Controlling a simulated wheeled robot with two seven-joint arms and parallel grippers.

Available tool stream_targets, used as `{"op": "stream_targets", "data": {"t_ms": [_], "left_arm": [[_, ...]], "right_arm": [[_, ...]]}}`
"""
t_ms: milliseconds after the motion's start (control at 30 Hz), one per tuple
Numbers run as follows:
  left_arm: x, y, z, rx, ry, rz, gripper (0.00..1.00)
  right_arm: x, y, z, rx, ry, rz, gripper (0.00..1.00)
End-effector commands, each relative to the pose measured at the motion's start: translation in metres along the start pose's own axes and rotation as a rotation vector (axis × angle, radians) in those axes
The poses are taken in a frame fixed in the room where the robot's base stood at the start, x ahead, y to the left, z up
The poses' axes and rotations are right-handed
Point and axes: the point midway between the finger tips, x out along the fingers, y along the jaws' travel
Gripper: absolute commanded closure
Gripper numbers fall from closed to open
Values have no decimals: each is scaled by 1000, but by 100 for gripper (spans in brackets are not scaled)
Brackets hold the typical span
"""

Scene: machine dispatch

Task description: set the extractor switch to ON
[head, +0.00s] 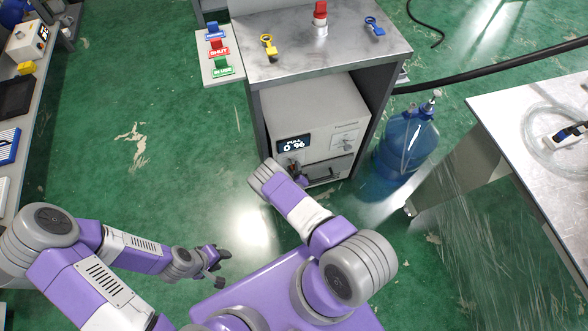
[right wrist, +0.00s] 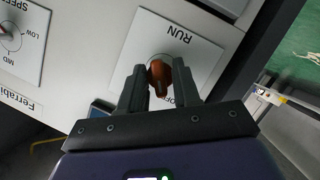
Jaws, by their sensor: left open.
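The extractor is a pale grey box (head: 318,112) on the lower level of a grey stand. Its front has a lit display (head: 293,143) and a speed panel (head: 345,141). The right wrist view shows its switch, a brown-orange knob (right wrist: 159,76) on a white plate (right wrist: 190,50) lettered RUN, with a partly covered OFF below. The letters are upside down there. My right gripper (right wrist: 160,82) has its fingers on both sides of the knob; whether they touch it is unclear. In the head view my right gripper (head: 295,172) hides the switch. My left gripper (head: 221,269) is open and empty over the floor.
The stand's top (head: 330,50) holds a red-topped device and yellow and blue tools. A bench (head: 535,105) is further right, a shelf with equipment at far left. The green floor left of the stand is clear.

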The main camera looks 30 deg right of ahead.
Motion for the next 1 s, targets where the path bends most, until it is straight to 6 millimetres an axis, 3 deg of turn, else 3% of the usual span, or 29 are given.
{"op": "stream_targets", "data": {"t_ms": [467, 1000], "left_arm": [[-6, 2, 0, 0, 0, 0, 57], [-18, 7, 1, 0, 0, 0, 57]], "right_arm": [[-1, 2, 1, 98, -4, -40, 99], [-1, 4, 3, 543, -6, -219, 99]]}}
